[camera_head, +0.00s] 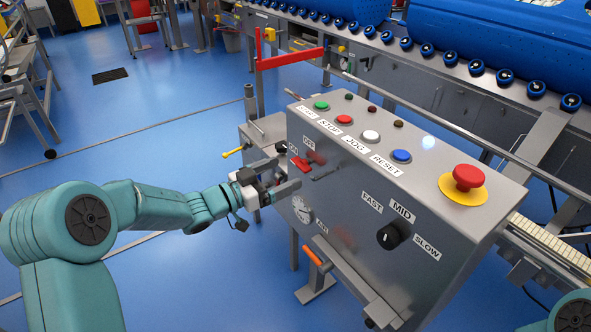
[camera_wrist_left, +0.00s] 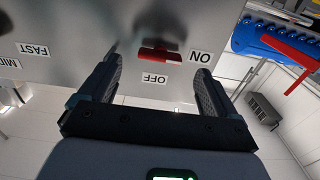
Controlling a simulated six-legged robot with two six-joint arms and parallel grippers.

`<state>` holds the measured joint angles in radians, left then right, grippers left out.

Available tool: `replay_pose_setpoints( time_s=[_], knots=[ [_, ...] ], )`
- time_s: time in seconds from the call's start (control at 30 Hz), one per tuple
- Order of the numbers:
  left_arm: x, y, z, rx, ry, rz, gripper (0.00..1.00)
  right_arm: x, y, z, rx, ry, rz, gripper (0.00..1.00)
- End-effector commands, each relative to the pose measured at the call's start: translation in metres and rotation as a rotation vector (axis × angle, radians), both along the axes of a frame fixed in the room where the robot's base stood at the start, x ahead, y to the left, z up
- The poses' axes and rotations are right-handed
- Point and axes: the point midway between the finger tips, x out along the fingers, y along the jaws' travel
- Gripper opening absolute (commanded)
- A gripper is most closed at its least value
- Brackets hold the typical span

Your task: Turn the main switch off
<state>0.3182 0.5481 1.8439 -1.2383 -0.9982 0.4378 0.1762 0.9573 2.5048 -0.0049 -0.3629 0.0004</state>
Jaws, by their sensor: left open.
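The main switch is a red handle (camera_head: 301,164) on the left part of the grey control box, beside ON and OFF labels. In the left wrist view the red handle (camera_wrist_left: 160,55) lies crosswise, its right end towards the ON label (camera_wrist_left: 200,57); the OFF label (camera_wrist_left: 154,78) is below it. My left gripper (camera_head: 289,172) is open in front of the switch. In the wrist view its two fingers (camera_wrist_left: 158,70) stand on either side of the handle, with gaps; I cannot tell whether any part touches the panel. My right gripper is out of view.
The control box (camera_head: 345,215) also carries a red emergency button (camera_head: 467,178), coloured push buttons, a black speed knob (camera_head: 393,236) and an orange-handled lever (camera_head: 311,256). A red bracket (camera_head: 290,58) stands behind it.

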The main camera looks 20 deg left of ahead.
Motion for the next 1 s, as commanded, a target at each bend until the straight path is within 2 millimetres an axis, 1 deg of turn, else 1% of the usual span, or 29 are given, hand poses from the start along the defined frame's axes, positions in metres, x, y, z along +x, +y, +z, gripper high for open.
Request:
replay_pose_setpoints(
  time_s=[0.03, 0.1, 0.2, 0.3, 0.4, 0.63, 0.67, 0.7, 0.77, 0.8, 0.83, 1.0],
  knots=[
    [0.009, -0.008, -0.002, 0.001, -0.001, -0.003, 0.91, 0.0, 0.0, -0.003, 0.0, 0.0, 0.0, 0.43],
    [0.018, -0.016, -0.001, 0.0, 0.0, -0.004, 0.91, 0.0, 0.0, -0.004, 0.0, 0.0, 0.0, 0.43],
    [0.03, -0.024, -0.001, 0.0, 0.0, -0.003, 0.91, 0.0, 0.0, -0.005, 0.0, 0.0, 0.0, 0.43],
    [0.037, -0.028, -0.001, 0.001, 0.001, -0.002, 0.91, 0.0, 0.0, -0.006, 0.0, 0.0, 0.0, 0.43],
    [0.04, -0.03, -0.001, 0.0, 0.001, -0.002, 0.91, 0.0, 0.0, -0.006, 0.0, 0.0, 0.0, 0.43],
    [0.042, -0.029, 0.0, 0.0, 0.001, -0.002, 0.91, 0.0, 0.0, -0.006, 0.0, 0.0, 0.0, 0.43],
    [0.042, -0.029, 0.0, 0.0, 0.001, -0.002, 0.85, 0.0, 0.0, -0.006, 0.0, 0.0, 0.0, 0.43],
    [0.042, -0.029, 0.0, 0.0, 0.001, -0.002, 0.72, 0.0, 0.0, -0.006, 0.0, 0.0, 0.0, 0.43],
    [0.042, -0.029, -0.001, 0.0, 0.001, -0.002, 0.52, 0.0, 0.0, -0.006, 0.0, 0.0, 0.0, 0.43],
    [0.042, -0.029, -0.001, 0.0, 0.001, -0.002, 0.39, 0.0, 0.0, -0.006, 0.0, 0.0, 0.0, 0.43],
    [0.042, -0.029, -0.001, 0.0, 0.001, -0.002, 0.35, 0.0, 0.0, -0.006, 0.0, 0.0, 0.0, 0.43],
    [0.041, -0.029, -0.001, 0.004, -0.001, -0.003, 0.35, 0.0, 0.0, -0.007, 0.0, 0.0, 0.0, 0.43]
  ],
)
